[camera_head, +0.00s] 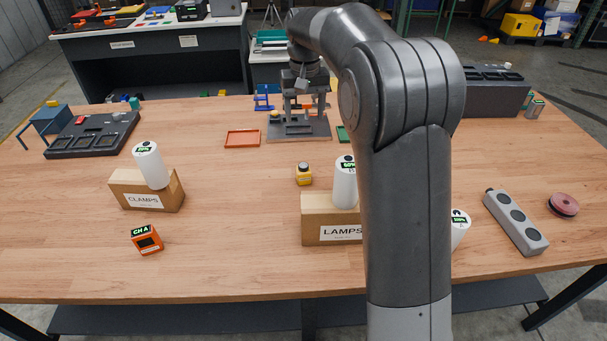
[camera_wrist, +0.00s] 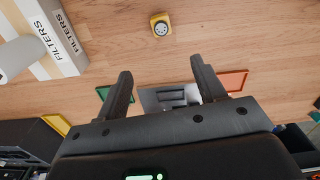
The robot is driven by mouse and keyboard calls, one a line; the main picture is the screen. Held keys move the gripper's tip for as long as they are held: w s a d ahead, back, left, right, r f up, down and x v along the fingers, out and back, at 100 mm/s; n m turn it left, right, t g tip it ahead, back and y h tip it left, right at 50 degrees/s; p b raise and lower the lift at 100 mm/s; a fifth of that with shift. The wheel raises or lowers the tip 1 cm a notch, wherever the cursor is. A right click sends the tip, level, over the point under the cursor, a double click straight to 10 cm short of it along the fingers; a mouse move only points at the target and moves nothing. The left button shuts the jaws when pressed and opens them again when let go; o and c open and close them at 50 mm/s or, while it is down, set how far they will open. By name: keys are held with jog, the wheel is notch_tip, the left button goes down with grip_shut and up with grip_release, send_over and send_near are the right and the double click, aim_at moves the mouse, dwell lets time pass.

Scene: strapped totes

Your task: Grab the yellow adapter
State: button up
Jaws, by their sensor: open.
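The CLAMPS box (camera_head: 130,190) and an orange device (camera_head: 147,240) are left. A red tray (camera_head: 242,138) and grey fixture (camera_head: 298,127) lie behind. Table left of the adapter is clear.

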aim_at(303, 165)
notch_tip(303, 165, down, 21)
jog(key=shift+a+r, duration=0.1)
jog(key=shift+a, duration=0.05)
dwell(0.4)
jog(key=shift+c, duration=0.4)
jog(key=c, duration=1)
